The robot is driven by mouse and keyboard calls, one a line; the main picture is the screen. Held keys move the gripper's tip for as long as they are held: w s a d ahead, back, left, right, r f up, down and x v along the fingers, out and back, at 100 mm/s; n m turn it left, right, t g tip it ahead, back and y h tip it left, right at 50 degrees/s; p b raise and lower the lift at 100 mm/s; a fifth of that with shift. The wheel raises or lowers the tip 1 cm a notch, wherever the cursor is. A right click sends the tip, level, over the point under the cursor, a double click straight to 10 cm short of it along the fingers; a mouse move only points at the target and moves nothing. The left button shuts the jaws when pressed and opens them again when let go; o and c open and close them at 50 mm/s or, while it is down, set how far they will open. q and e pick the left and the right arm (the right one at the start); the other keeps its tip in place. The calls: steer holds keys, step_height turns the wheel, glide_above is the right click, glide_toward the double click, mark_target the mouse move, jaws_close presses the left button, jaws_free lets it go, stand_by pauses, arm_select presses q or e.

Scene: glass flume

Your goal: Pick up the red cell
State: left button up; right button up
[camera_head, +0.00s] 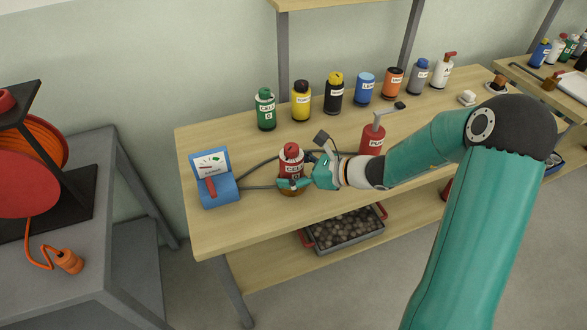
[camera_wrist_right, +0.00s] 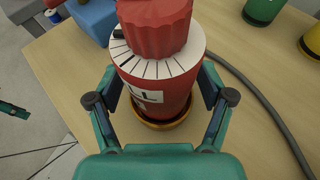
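The red cell (camera_head: 291,159) is a red canister with a ribbed red cap and a white label, upright at the front left of the bench. In the right wrist view the red cell (camera_wrist_right: 160,82) has a white marked ring under its cap and its foot is in a round amber base (camera_wrist_right: 163,123). My right gripper (camera_head: 307,162) reaches it from the right, low on its body. Its fingers (camera_wrist_right: 161,84) are spread, one on each side of the cell; firm contact does not show. My left gripper is not in the head view.
A blue meter (camera_head: 216,188) stands close left of the cell, with grey cables behind. A red pump canister (camera_head: 372,139) stands to the right, partly behind my arm. Several coloured canisters line the back, including a green one (camera_head: 265,112). Bare bench (camera_head: 230,235) lies in front.

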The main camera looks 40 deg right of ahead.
steer(key=c, duration=1)
steer(key=shift+r, duration=0.2)
